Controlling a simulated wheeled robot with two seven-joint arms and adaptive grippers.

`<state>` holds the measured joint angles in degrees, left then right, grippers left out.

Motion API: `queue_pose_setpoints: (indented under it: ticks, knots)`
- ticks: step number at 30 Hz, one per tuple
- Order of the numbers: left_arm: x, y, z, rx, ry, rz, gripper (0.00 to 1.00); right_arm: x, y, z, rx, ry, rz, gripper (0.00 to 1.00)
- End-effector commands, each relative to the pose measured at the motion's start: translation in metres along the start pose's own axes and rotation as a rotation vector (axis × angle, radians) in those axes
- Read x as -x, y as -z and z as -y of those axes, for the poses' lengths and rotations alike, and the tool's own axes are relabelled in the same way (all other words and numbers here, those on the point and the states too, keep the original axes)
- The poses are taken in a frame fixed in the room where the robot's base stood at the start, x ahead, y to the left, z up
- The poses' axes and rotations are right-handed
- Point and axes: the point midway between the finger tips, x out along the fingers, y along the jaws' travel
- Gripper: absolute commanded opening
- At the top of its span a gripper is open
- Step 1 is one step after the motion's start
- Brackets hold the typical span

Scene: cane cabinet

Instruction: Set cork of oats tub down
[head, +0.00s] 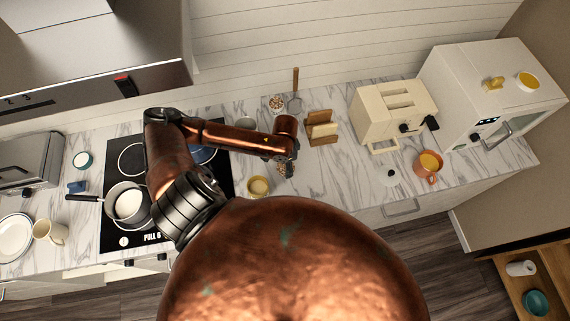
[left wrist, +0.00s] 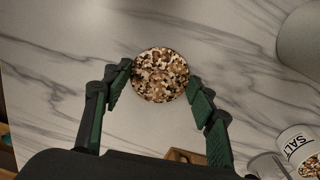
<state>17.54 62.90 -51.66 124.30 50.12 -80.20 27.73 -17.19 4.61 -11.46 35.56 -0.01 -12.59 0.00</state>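The cork (left wrist: 160,75) is a round, speckled brown and cream disc in the left wrist view. My left gripper (left wrist: 160,80) has its green-padded fingertips on both sides of it, apparently shut on it. In the head view my left gripper (head: 285,165) points down over the marble counter, with part of the cork (head: 282,171) showing below it. An open yellowish tub with pale contents (head: 258,186), apparently the oats tub, stands just left of the gripper. The height of the cork above the counter is hard to tell. My right gripper is not in view.
A jar marked SALT (left wrist: 298,146) stands at the lower right of the left wrist view. A wooden rack (head: 322,132), a cream toaster (head: 392,108) and an orange mug (head: 428,166) are to the right. The hob (head: 118,170) is left. Bare counter (head: 345,180) lies right of the gripper.

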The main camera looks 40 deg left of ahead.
Motion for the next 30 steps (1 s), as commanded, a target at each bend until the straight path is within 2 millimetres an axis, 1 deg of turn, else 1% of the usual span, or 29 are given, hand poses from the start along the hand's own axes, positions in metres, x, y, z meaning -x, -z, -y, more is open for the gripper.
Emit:
queue_pose_setpoints:
  ticks: [1, 7, 17, 20, 23, 30]
  knots:
    - [0.000, 0.000, 0.000, 0.000, -0.001, 0.000, 0.55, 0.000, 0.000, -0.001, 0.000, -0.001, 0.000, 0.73]
    - [0.000, 0.000, 0.000, 0.000, -0.001, 0.000, 0.69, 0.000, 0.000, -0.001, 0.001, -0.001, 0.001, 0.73]
    - [0.003, 0.000, 0.000, -0.001, 0.001, 0.000, 0.69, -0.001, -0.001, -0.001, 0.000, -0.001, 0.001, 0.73]
    - [0.013, 0.001, 0.000, -0.001, 0.001, -0.001, 0.69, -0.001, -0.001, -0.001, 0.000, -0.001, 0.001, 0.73]
    - [0.030, 0.001, 0.001, -0.003, 0.003, -0.003, 0.69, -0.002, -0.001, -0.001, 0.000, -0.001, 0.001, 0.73]
    - [0.081, 0.001, 0.001, -0.002, 0.003, -0.002, 0.69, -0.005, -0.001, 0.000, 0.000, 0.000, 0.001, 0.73]
